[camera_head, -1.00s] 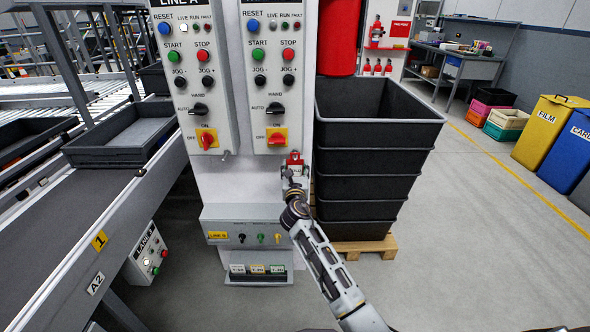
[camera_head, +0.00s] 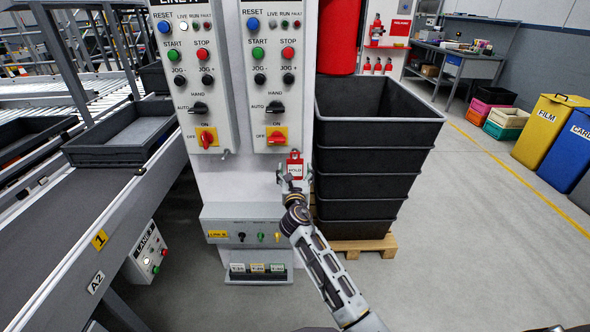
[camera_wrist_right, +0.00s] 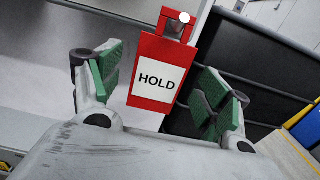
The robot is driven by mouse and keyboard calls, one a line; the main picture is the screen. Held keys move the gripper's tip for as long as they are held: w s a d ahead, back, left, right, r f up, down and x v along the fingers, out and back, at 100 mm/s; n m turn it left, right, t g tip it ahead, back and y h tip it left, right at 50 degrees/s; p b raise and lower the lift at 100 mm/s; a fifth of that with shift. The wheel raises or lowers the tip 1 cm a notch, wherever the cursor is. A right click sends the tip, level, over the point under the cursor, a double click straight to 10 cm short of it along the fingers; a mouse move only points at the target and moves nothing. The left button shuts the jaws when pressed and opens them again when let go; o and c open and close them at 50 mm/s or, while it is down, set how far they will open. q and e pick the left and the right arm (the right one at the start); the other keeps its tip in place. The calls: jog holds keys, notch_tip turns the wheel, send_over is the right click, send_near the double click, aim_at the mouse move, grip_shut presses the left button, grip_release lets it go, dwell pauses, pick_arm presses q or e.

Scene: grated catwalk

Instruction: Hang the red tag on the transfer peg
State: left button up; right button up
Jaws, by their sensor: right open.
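The red tag (camera_head: 295,168) with a white HOLD label hangs below the switch of the right-hand control panel. In the right wrist view the tag (camera_wrist_right: 157,78) hangs slightly tilted, its top at a metal peg (camera_wrist_right: 178,22). My right gripper (camera_head: 294,184) is just below and in front of the tag. In the wrist view its green-padded fingers are spread on either side of the tag, apart from it. Another small peg (camera_head: 225,154), bare, sticks out under the left-hand panel. My left gripper is not in view.
Stacked black crates (camera_head: 375,132) on a wooden pallet (camera_head: 357,246) stand close to the right of the column. A conveyor (camera_head: 100,215) with a grey tray (camera_head: 120,148) runs along the left. A small ledge (camera_head: 245,212) juts out below the panels. Open floor lies at right.

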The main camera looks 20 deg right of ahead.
jog(key=v, duration=0.9)
jog(key=shift+s, duration=0.25)
jog(key=shift+m, duration=0.3)
dwell(0.3)
